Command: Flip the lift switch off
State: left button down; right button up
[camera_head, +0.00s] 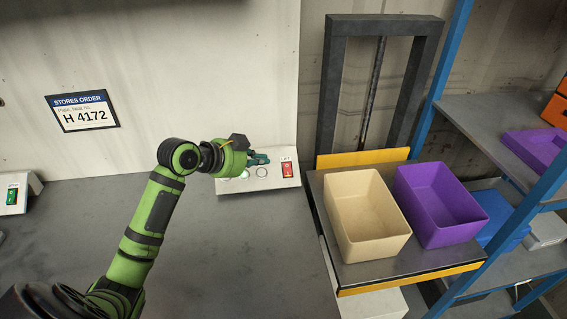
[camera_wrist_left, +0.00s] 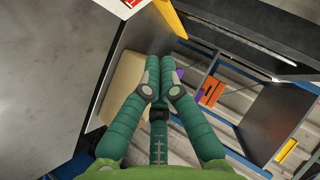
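The lift switch (camera_head: 287,169) is a small red rocker under a LIFT label, at the right end of a sloped white control panel (camera_head: 270,183) on the worktop against the wall. A bit of the panel with red on it (camera_wrist_left: 130,3) shows at the top edge of the left wrist view. My left gripper (camera_head: 264,158) is over the panel, just left of the switch and apart from it in the picture. In the left wrist view its green fingers (camera_wrist_left: 160,62) lie side by side, shut with nothing between them. My right gripper is in neither view.
Right of the panel, a lift platform (camera_head: 385,272) with a yellow edge bears a cream bin (camera_head: 372,250) and a purple bin (camera_head: 440,235). A dark lift frame (camera_head: 335,90) stands behind. The grey worktop (camera_head: 230,265) is clear.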

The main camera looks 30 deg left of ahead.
pick_arm(q)
jog(key=p, duration=0.3)
send_over(284, 176)
jog(key=f, duration=0.7)
jog(key=shift+s+d, duration=0.25)
jog(key=shift+s, duration=0.1)
jog(key=shift+w+a+f, duration=0.35)
jog(key=shift+f, duration=0.25)
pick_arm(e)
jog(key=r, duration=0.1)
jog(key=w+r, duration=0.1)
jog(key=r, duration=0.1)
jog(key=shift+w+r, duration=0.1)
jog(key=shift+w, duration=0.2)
